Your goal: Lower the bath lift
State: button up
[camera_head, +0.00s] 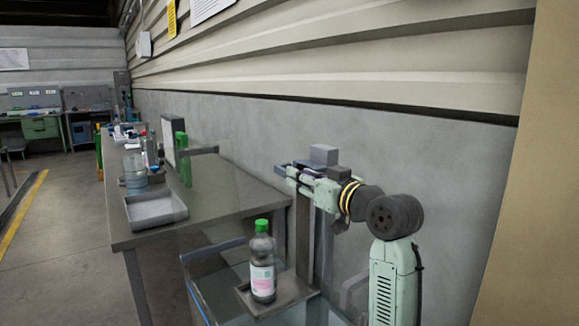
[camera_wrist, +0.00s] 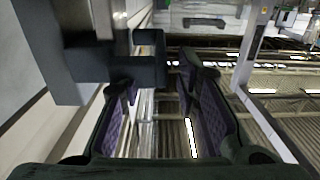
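The bath lift shows in the head view as an upright grey post (camera_head: 322,250) with a small platform (camera_head: 288,290) at its lower left. A bottle (camera_head: 262,268) with a green cap and a pink-and-white label stands upright on the platform. A grey block (camera_head: 323,154) shows at the top of the post, beside my gripper (camera_head: 284,172). In the wrist view my gripper (camera_wrist: 157,95) has its purple-padded fingers apart, with nothing clearly between them. A dark grey block (camera_wrist: 149,62) lies just beyond the fingertips; I cannot tell whether they touch it.
A clear-walled bath (camera_head: 215,285) is below the platform. A metal bench (camera_head: 215,208) runs along the wall with a grey tray (camera_head: 156,210), a clear jar (camera_head: 134,172) and green posts (camera_head: 184,160). Open floor (camera_head: 70,245) lies to the left. A tan wall is close on the right.

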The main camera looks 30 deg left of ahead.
jog(key=shift+p+x, duration=0.7)
jog(key=shift+x, duration=2.1)
jog(key=shift+c, duration=0.4)
grip_shut()
